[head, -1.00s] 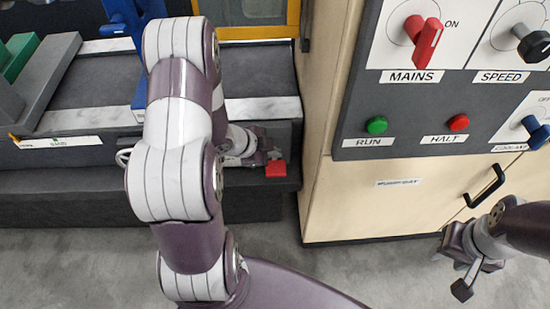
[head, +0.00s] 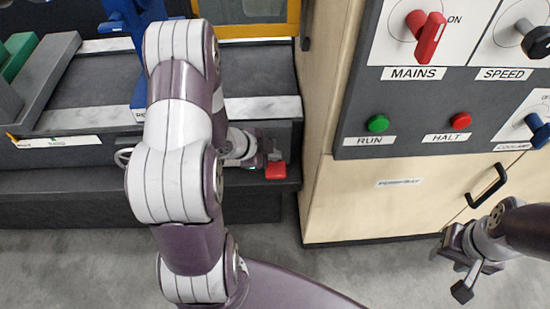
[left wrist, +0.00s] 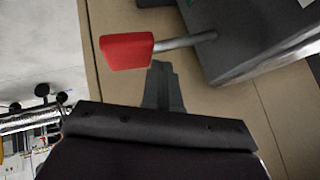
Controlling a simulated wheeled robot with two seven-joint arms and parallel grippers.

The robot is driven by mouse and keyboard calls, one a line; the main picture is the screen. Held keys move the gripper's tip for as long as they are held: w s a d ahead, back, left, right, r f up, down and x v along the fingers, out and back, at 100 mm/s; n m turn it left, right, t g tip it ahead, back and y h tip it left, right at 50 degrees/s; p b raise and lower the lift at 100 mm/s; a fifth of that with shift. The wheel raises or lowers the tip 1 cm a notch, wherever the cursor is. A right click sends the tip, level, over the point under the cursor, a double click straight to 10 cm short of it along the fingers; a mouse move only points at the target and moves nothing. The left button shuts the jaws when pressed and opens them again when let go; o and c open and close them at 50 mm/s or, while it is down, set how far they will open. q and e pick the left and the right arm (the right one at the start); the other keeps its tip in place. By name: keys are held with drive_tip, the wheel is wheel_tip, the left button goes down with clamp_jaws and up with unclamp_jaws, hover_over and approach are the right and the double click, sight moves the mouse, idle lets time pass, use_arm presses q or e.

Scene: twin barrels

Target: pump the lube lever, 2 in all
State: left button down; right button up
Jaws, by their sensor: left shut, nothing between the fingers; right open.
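The lube lever has a red handle (head: 276,170) at the right end of the dark machine bed's front. In the left wrist view the red handle (left wrist: 127,51) sits on a grey rod that comes out of a dark block. My left gripper (head: 268,155) is shut and empty, close beside the lever. In the left wrist view its closed fingers (left wrist: 160,70) end just under the rod, near the handle; I cannot tell whether they touch. My right gripper (head: 464,279) is open and empty, low at the right in front of the cabinet.
The control panel holds the red mains switch (head: 430,38), speed knob (head: 535,41), green run button (head: 378,123), red halt button (head: 460,121) and blue coolant knob (head: 538,131). A wooden cabinet (head: 390,210) with a black handle (head: 487,186) stands below. Grey floor is clear in front.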

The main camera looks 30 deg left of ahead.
use_arm(q)
drive_tip(key=shift+s+d+f+b, duration=0.1)
drive_tip(key=shift+s+f+b, duration=0.05)
drive_tip(key=shift+f+b, duration=0.7)
idle(0.7)
idle(0.6)
drive_tip(key=shift+w+r+p, duration=0.2)
drive_tip(key=shift+r+p, duration=1.6)
drive_tip(key=shift+p, duration=0.5)
drive_tip(key=r+p, duration=0.5)
drive_tip(key=shift+w+a, duration=0.35)
